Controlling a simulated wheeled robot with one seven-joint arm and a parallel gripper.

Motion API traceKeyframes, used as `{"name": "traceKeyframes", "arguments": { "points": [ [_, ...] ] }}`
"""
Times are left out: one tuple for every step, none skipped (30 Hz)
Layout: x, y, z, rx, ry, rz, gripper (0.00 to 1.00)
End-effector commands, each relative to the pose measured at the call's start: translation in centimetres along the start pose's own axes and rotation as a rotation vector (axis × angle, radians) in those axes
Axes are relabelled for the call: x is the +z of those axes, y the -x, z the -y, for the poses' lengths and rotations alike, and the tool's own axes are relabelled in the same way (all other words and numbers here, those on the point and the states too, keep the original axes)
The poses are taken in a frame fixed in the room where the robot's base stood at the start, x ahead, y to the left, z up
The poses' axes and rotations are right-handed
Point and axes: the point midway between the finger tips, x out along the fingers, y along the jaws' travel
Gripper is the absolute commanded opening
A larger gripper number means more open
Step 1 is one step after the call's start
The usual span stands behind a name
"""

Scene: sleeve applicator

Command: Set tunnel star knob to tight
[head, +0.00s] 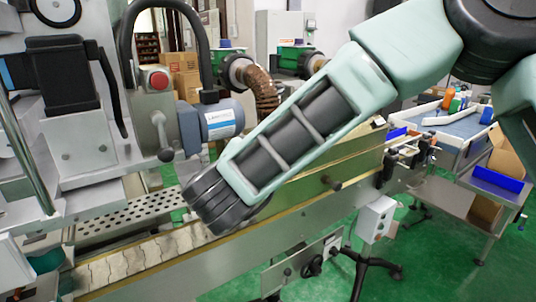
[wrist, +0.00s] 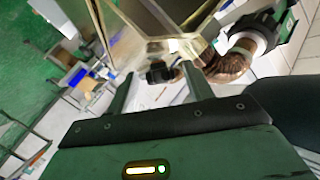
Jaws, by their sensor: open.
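In the wrist view a small black knob (wrist: 160,73) shows at the end of the clear, brass-toned tunnel (wrist: 122,28). I take it for the tunnel star knob; its lobes and setting are too small to read. My gripper (wrist: 157,76) is open, and its two grey-green fingers appear on either side of the knob. I cannot tell whether they touch it or how far ahead it is. In the head view my arm crosses the tunnel and hides my gripper and this knob.
A brown corrugated hose (wrist: 234,62) hangs close to the right finger; it also shows in the head view (head: 262,88). A conveyor (head: 140,252) runs below my arm. A red stop button (head: 158,80) is at left. A worktable (head: 455,130) stands at right, with green floor around it.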

Motion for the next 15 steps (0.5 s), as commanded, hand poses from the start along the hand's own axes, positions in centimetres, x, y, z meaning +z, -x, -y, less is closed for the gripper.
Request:
{"name": "traceKeyframes", "arguments": {
  "points": [
    [0.0,0.4,0.1,-0.003,0.000,0.001,0.51],
    [0.1,0.7,0.1,-0.003,-0.001,0.001,0.51],
    [0.1,1.2,0.1,-0.003,-0.001,0.000,0.51],
    [0.1,1.6,0.1,-0.004,0.000,0.001,0.51],
    [0.1,2.2,0.1,-0.005,0.000,0.002,0.51],
    [0.2,3.0,0.0,-0.006,0.000,0.003,0.51],
    [0.2,3.6,0.0,-0.006,0.000,0.002,0.51],
    [0.2,4.3,0.1,-0.007,-0.001,0.002,0.51],
    [0.2,5.3,0.0,-0.006,0.000,0.002,0.51],
    [0.2,6.0,0.0,-0.007,0.000,0.002,0.51],
    [0.2,6.7,0.0,-0.006,0.000,0.002,0.51],
    [0.2,7.7,0.0,-0.006,0.000,0.001,0.51],
    [0.2,8.4,0.0,-0.006,0.000,0.002,0.51],
    [0.2,9.1,0.0,-0.006,0.000,0.002,0.51],
    [0.2,10.1,0.0,-0.006,0.000,0.002,0.51]
  ]
}}
